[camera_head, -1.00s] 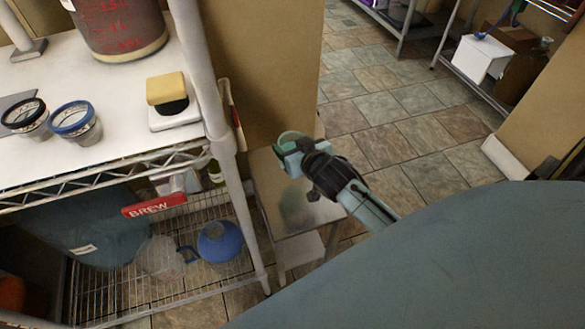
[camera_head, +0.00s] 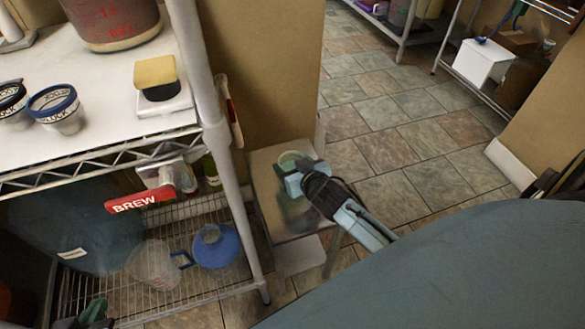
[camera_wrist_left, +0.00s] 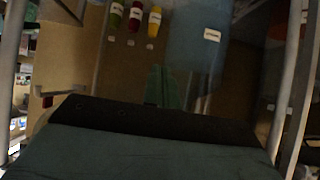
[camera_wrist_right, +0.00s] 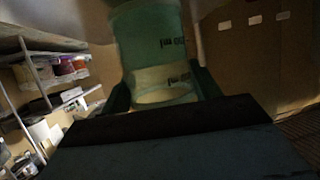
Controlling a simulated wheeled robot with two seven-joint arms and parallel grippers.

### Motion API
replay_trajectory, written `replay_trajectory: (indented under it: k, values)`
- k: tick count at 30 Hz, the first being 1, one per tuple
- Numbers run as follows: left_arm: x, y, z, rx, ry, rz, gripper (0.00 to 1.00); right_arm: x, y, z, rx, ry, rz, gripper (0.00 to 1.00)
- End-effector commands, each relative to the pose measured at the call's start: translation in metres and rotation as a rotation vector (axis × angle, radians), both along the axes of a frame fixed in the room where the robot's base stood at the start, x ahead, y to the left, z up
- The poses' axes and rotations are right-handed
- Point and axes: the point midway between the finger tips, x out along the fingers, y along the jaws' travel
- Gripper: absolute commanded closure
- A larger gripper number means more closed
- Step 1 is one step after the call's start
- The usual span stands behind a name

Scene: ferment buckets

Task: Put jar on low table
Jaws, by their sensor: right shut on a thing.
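The low table (camera_head: 262,180) is small, with a shiny metal-like top, beside the shelf rack. I cannot tell whether the jar touches the tabletop. In the right wrist view the jar (camera_wrist_right: 150,45) stands between the fingers, with dark print on its side. My left gripper (camera_head: 95,312) shows at the lower left edge of the head view; in the left wrist view its green fingers (camera_wrist_left: 160,88) are together and empty.
A wire shelf rack (camera_head: 235,190) stands left of the low table, holding a blue jug (camera_head: 215,248) and a clear pitcher (camera_head: 153,265) below. A red BREW sign (camera_head: 137,201) hangs there. A tan wall (camera_head: 265,80) rises behind the table. Tiled floor (camera_head: 385,150) is open to the right.

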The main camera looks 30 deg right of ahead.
Motion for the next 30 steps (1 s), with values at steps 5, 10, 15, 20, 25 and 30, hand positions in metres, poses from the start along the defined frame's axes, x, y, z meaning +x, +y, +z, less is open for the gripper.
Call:
replay_trajectory:
  k: [5,10,15,20,25,30]
  values:
    - [0.008,-0.004,0.01,-0.019,-0.074,-0.006,1.0,0.001,0.0,-0.004,0.0,-0.003,0.0,0.76]
    - [0.009,-0.005,0.011,-0.019,-0.077,-0.006,1.0,0.001,0.0,-0.004,0.0,-0.003,0.0,0.76]
    - [0.01,-0.005,0.012,-0.022,-0.087,-0.007,1.0,0.001,0.0,-0.006,0.0,-0.003,0.0,0.76]
    - [0.012,-0.006,0.014,-0.026,-0.102,-0.008,1.0,0.0,0.0,-0.008,0.0,0.0,-0.001,0.27]
    - [0.012,-0.006,0.014,-0.026,-0.102,-0.008,1.0,0.0,0.0,-0.008,0.0,0.0,0.0,0.16]
    - [0.011,-0.006,0.014,-0.025,-0.098,-0.008,1.0,0.0,0.0,-0.008,0.0,0.0,0.0,0.16]
